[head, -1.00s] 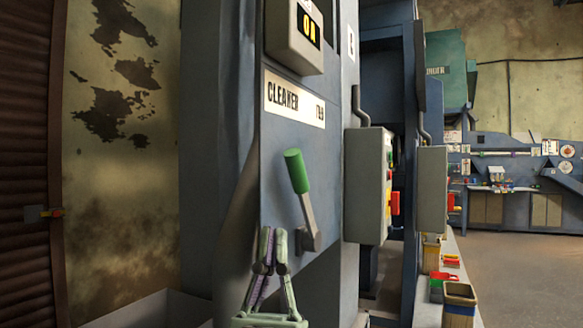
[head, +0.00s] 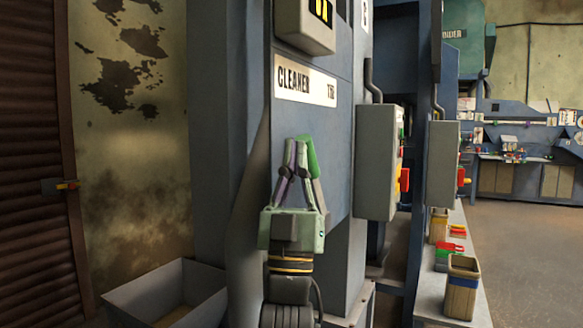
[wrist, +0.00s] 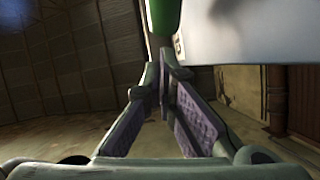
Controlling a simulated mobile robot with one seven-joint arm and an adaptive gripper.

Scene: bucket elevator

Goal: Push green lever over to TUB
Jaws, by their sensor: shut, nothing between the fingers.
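The green-handled lever (head: 313,160) is on the blue panel under the white sign (head: 304,83), which reads CLEANER at its left end with a short, hard-to-read word at its right. The lever leans up and to the left, toward the CLEANER end; its shaft and pivot are largely hidden behind my gripper. My gripper (head: 298,141) is shut and empty, pointing up, with its tips beside and in front of the green handle. In the wrist view the green handle (wrist: 163,14) stands just beyond the closed fingertips (wrist: 168,68). Whether they touch is not clear.
A grey control box (head: 376,165) with a red knob juts out right of the panel. A lit display box (head: 305,25) is above the sign. An open grey trough (head: 190,300) is at lower left. Bins (head: 462,285) stand on a ledge at right.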

